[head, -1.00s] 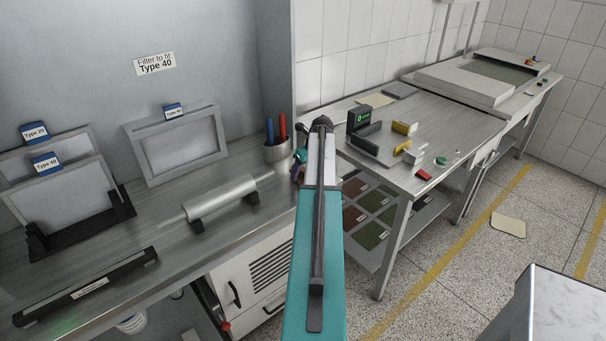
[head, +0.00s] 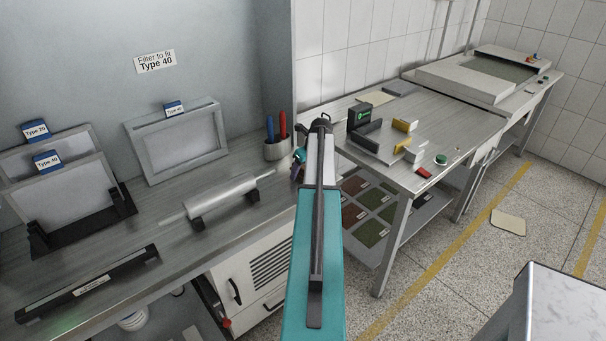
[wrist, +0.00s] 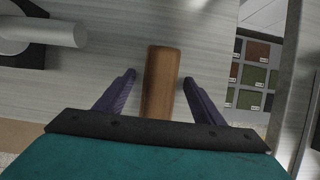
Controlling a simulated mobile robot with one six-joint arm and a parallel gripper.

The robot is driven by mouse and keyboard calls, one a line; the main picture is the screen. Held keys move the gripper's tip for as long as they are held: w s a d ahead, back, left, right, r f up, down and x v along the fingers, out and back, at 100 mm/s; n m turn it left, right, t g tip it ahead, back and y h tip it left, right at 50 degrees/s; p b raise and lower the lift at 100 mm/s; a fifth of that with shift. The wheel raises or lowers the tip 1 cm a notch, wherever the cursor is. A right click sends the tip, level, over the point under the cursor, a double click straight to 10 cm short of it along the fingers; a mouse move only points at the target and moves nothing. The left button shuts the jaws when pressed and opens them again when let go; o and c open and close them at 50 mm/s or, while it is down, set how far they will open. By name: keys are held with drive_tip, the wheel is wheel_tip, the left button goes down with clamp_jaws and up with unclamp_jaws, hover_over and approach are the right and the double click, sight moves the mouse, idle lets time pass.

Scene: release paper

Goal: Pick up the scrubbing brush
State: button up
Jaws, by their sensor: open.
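In the wrist view a brown wooden piece (wrist: 161,85), which looks like the scrubbing brush, lies lengthwise between my fingers, over the grey metal bench top. Its near end is hidden by my gripper body, so no bristles show. My gripper (wrist: 159,79) is open, with one purple finger on each side of the wood and a visible gap at each fingertip. In the head view my arm hides the brush; only a bit of purple finger shows beside the arm near the bench's right end.
A grey roller (head: 222,194) on black supports lies left of my gripper. A cup with red and blue handles (head: 277,150) stands behind. The wall panel is at the back. A second table (head: 440,130) with small blocks stands right, across a gap.

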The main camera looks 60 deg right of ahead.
drive_tip(key=shift+f, duration=0.25)
idle(0.3)
drive_tip(key=c, duration=1.2)
drive_tip(key=shift+r, duration=0.15)
drive_tip(key=shift+r+b, duration=0.9)
drive_tip(key=shift+r, duration=0.8)
drive_tip(key=s+a+r+b, duration=0.1)
drive_tip(key=s+a+b, duration=0.3)
drive_tip(key=s+a, duration=0.6)
drive_tip(key=shift+s+a+r, duration=0.3)
drive_tip(key=shift+a+r, duration=0.1)
drive_tip(key=shift+a, duration=0.6)
